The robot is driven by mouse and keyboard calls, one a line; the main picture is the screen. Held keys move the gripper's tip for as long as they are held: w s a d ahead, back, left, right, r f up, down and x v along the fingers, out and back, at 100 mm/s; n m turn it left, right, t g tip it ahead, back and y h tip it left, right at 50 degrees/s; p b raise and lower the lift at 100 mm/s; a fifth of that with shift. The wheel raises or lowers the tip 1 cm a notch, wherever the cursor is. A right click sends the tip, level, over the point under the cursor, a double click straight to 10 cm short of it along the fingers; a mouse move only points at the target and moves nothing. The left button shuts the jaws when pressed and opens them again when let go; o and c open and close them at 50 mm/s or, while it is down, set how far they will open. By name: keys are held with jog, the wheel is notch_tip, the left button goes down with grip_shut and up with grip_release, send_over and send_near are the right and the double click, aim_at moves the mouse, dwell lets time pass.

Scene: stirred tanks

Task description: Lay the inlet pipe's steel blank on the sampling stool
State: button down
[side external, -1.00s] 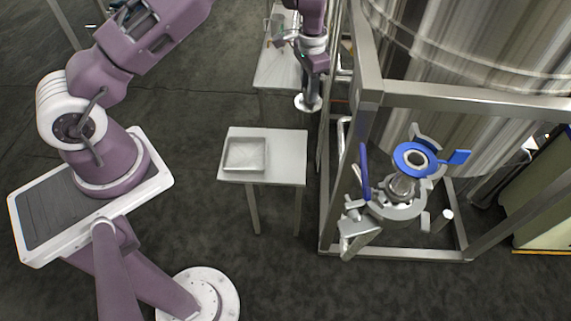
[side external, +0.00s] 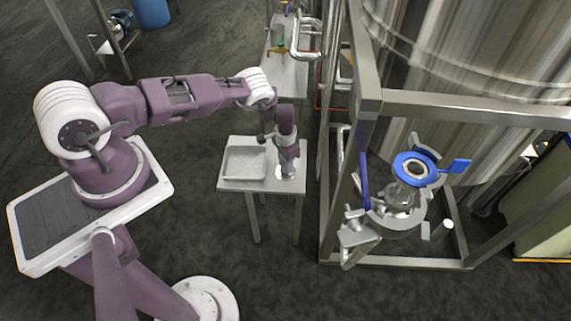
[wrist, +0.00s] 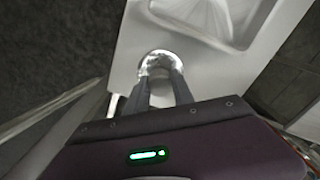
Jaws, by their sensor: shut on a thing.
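The steel blank (side external: 286,173) is a small shiny round disc in my gripper (side external: 287,163), over the right part of the sampling stool (side external: 264,187). In the wrist view the blank (wrist: 158,62) shows between the two fingertips (wrist: 158,75), which are shut on it, with the pale stool top (wrist: 127,62) around it. The blank is at or just above the stool top; I cannot tell whether it touches. The stool is a light metal table with thin legs.
A shallow steel tray (side external: 244,163) sits on the stool's left part, beside the blank. To the right stand the tank frame (side external: 366,105), a blue ring (side external: 415,168) and pipe fittings (side external: 398,197). A bench (side external: 287,76) is behind. Floor left of the stool is clear.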

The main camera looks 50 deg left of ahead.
jog(key=shift+f, duration=0.2)
jog(key=c, duration=1.1)
grip_release()
jog(key=shift+r, duration=0.1)
